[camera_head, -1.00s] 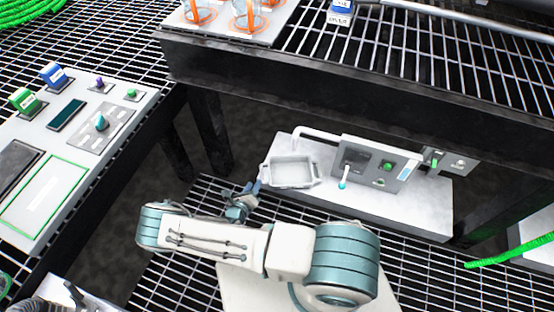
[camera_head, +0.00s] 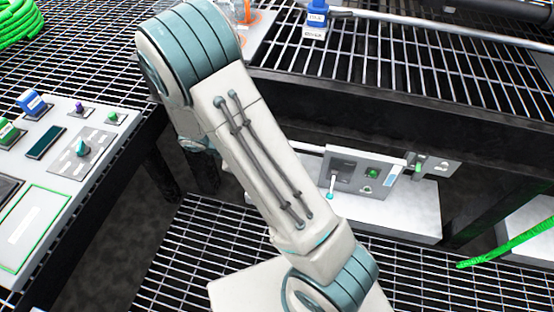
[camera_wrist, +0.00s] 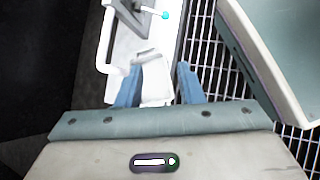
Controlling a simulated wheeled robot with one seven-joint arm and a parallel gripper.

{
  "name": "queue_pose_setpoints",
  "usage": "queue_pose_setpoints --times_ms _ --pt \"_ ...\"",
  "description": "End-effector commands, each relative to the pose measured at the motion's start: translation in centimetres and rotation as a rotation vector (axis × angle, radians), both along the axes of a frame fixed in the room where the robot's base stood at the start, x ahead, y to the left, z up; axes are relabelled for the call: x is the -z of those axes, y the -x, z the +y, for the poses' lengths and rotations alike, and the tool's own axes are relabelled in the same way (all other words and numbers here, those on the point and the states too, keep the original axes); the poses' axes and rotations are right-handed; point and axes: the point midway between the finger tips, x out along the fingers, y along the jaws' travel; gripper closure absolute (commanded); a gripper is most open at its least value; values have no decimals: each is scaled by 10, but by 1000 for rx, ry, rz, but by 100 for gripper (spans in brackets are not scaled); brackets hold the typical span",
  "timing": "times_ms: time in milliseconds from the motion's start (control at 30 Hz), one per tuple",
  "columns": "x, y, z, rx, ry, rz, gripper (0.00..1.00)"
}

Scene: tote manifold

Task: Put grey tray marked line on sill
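A pale grey tray (camera_wrist: 154,92) shows in the wrist view, partly between and beyond my fingers, by the white bench (camera_wrist: 118,75). No mark on it can be read. My gripper (camera_wrist: 159,68) has its two blue fingers spread apart, with the tray seen in the gap. I cannot tell whether either finger touches it. In the head view, my raised arm hides the tray and gripper. I cannot make out which surface is the sill.
A control panel (camera_head: 362,172) with a cyan-tipped lever (camera_head: 330,195) stands on the low white bench (camera_head: 405,212). A dark-framed grating shelf (camera_head: 400,80) overhangs it. A switch console (camera_head: 45,195) is at the left. A green hose (camera_head: 510,247) lies at the right.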

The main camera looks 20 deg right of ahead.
Motion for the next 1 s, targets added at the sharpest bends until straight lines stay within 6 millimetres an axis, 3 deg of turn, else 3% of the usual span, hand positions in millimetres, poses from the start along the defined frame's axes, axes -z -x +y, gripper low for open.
queue_pose_setpoints --times_ms 33,200,600,800,1000 --pt "-17 7 -4 69 -45 -37 66" --pt "-61 35 -10 291 -183 -145 66" --pt "-145 109 -11 765 -491 -395 66" --pt "-170 138 -5 936 -613 -498 66" --pt "-179 151 -5 1010 -666 -543 66"
